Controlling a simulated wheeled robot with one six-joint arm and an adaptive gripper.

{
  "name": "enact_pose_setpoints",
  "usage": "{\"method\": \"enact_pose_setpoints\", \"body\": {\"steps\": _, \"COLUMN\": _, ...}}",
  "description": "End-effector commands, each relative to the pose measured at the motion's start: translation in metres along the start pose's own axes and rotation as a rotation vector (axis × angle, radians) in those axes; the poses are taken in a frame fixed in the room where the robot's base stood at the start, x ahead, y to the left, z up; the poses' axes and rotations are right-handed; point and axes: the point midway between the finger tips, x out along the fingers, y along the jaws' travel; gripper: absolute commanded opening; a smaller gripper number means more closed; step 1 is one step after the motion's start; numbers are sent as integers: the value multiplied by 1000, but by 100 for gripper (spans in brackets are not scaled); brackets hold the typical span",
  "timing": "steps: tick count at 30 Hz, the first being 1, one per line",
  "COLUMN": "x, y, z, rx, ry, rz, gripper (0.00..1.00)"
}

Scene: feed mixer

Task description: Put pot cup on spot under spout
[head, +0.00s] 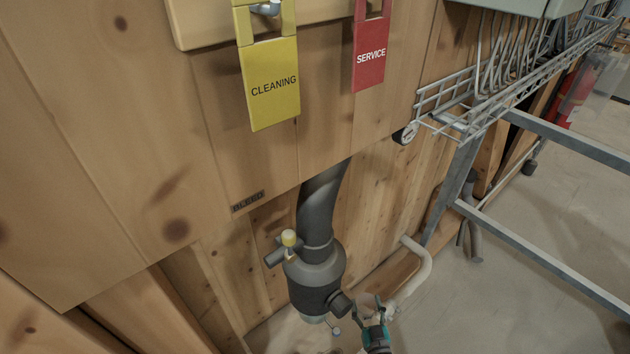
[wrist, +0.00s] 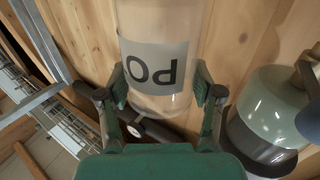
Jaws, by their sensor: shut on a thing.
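My gripper (head: 373,325) is low in the head view, just right of the grey vessel, with a pale, see-through cup between its fingers. In the wrist view, my gripper (wrist: 158,98) has one green-black finger on each side of the clear pot cup (wrist: 150,104). Its grey label reads "PO", upside down in the picture; the rest of the cup is cut off at the top. In the head view the cup (head: 367,301) is small and partly hidden. A dark stub (head: 340,303), possibly the spout, sticks out from the vessel close to the cup. I cannot make out the spot.
The grey vessel (head: 315,272) hangs under a dark pipe (head: 320,205), with a yellow-topped valve (head: 288,238) at its left. A pale bent pipe (head: 415,275) is right of the gripper. A metal frame (head: 560,140) and wire rack stand right; open floor lies beyond.

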Motion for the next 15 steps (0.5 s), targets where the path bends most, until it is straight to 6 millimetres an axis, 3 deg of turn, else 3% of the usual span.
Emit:
{"method": "enact_pose_setpoints", "body": {"steps": 8, "x": -38, "y": -3, "z": -16, "rx": 2, "ry": -5, "rz": 61, "gripper": 38}}
{"method": "enact_pose_setpoints", "body": {"steps": 15, "x": -48, "y": -3, "z": -20, "rx": 1, "ry": -9, "rz": 76, "gripper": 38}}
